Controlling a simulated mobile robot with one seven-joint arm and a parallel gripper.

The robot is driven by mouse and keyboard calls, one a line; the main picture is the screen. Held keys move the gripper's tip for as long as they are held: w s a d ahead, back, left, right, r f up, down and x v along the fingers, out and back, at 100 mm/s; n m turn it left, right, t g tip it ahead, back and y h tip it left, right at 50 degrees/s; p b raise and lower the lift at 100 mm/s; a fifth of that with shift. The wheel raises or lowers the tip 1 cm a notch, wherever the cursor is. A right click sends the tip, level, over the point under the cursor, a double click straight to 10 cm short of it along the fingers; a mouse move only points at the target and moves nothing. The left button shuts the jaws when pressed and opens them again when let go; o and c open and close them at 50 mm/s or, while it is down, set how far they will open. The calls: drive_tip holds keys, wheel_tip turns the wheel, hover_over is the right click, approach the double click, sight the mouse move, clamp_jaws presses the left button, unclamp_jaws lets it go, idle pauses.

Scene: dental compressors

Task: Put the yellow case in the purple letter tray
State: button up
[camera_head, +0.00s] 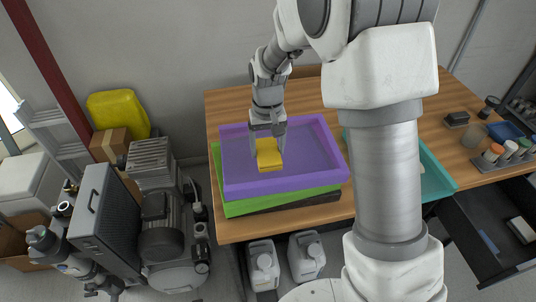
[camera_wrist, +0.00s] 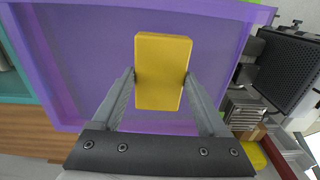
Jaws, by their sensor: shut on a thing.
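The yellow case (camera_head: 269,158) is held between the fingers of my gripper (camera_head: 267,145), over the inside of the purple letter tray (camera_head: 285,182). In the wrist view the yellow case (camera_wrist: 163,70) fills the space between both fingertips of my gripper (camera_wrist: 160,85). The purple letter tray (camera_wrist: 60,60) lies behind the case in that view, its floor showing around it. I cannot tell whether the case touches the tray floor. The purple tray sits on top of a green tray (camera_head: 233,208) on the wooden table.
A teal tray (camera_head: 440,181) stands right of the purple tray, partly hidden by my arm. Small jars (camera_head: 493,152) and a dark block (camera_head: 456,119) are at the table's right. A compressor (camera_head: 160,210) stands on the floor at the left. Two white canisters (camera_head: 306,256) are under the table.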

sight(268, 150)
drive_tip(key=shift+f, duration=1.7)
drive_tip(key=shift+f, duration=0.2)
drive_tip(key=o, duration=1.3)
drive_tip(key=shift+r, duration=0.15)
